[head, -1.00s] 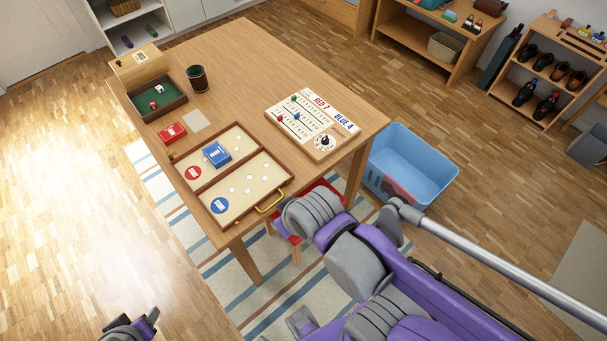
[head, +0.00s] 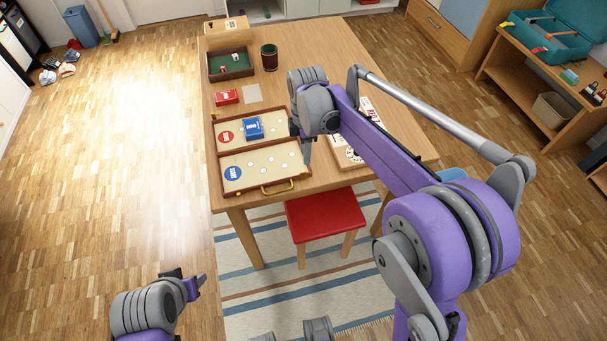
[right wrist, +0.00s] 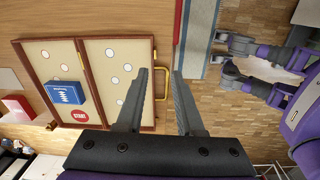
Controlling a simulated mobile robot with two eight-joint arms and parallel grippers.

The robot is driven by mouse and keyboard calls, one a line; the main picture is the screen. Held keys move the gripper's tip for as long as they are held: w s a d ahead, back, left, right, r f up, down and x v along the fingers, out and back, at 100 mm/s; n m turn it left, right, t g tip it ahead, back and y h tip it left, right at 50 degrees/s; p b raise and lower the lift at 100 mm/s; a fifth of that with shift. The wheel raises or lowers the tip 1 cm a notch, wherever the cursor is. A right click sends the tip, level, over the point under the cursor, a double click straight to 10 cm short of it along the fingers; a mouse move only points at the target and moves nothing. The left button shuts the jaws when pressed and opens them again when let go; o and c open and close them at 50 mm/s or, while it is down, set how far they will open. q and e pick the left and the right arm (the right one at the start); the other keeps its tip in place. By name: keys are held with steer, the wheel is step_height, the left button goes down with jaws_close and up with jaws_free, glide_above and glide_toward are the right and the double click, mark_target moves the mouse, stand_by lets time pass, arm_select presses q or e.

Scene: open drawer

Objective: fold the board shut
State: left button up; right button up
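The game board (head: 222,160) lies open and flat on the table, its two cream halves framed in brown wood. A blue card box (head: 253,128) rests on the far half, beside a red round label. The near half has white spots, a blue round label and a gold handle (head: 277,188) on its front edge. In the right wrist view the handle (right wrist: 162,84) shows between the fingers, which are not gripping it. My right gripper (head: 304,140) is open above the board's right side. My left gripper (head: 190,282) is low at the left, away from the table; its opening is unclear.
A red card box (head: 226,97), a dice tray (head: 231,75) and a dark cup (head: 269,57) stand behind the board. A score board (head: 347,157) lies right, partly hidden by my arm. A red stool (head: 325,214) stands before the table.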

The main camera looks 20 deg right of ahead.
steer(key=shift+n, duration=0.5)
steer(key=f, duration=0.8)
steer(key=w+f, duration=0.1)
steer(key=f, duration=0.2)
steer(key=shift+w+a+f+b, duration=0.1)
steer(key=shift+a+f+b, duration=0.05)
steer(key=shift+f+b, duration=0.25)
jaws_close()
stand_by(0.4)
